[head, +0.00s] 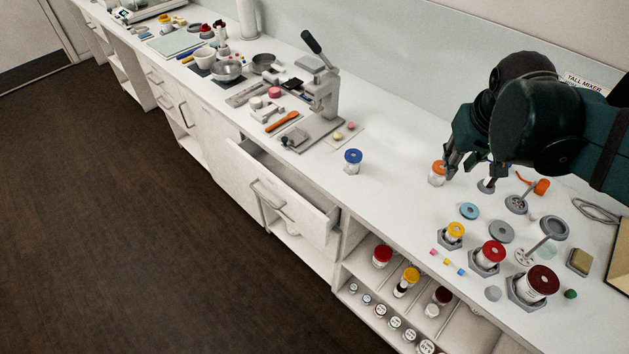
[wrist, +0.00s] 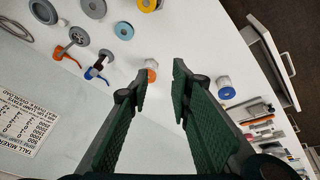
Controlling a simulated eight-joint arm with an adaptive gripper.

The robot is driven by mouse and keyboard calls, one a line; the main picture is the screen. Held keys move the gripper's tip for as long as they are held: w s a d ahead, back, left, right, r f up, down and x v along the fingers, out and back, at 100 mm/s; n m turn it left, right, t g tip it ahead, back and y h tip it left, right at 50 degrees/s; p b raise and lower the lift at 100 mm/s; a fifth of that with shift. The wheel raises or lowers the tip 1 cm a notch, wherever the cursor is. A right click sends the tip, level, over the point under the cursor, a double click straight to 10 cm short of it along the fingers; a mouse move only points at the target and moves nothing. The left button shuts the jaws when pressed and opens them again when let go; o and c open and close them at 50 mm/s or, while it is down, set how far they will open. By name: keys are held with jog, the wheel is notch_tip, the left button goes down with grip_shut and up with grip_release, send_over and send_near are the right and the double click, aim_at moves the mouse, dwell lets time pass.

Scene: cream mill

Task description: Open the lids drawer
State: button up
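A white drawer (head: 295,205) under the counter stands pulled out, with a bar handle (head: 268,195) on its front. Its inside shows only in part, and I cannot read a label on it. The open drawer also shows in the wrist view (wrist: 268,50) at the upper right. My gripper (head: 471,176) is over the counter to the right of the drawer, well apart from its handle. In the wrist view my gripper (wrist: 160,72) is open with nothing held between its fingers. An orange-lidded jar (head: 437,174) stands close to one finger in the head view.
A blue-lidded jar (head: 353,162) stands on the counter behind the drawer. A lever press (head: 318,95) stands farther left. Lidded jars in hexagonal holders (head: 488,257) crowd the right counter. Open shelves (head: 400,300) with jars lie right of the drawer. The dark floor (head: 130,240) before it is clear.

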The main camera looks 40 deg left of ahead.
jog(key=s+a+f+n+b, duration=0.1)
jog(key=a+f+n, duration=0.35)
jog(key=a, duration=1.05)
jog(key=n+g+h+b, duration=0.2)
jog(key=n+b, duration=0.1)
jog(key=n, duration=0.2)
send_near(264, 197)
jog(key=shift+s+d, duration=0.1)
jog(key=shift+s, duration=0.05)
jog(key=shift+w+f+b, duration=0.25)
jog(key=shift+f, duration=1.05)
jog(key=shift+w+f+b, duration=0.25)
jog(key=shift+f+b, duration=0.05)
jog(key=shift+f, duration=0.95)
jog(key=shift+w+f+b, duration=0.25)
jog(key=shift+f, duration=1.05)
jog(key=shift+c, duration=0.6)
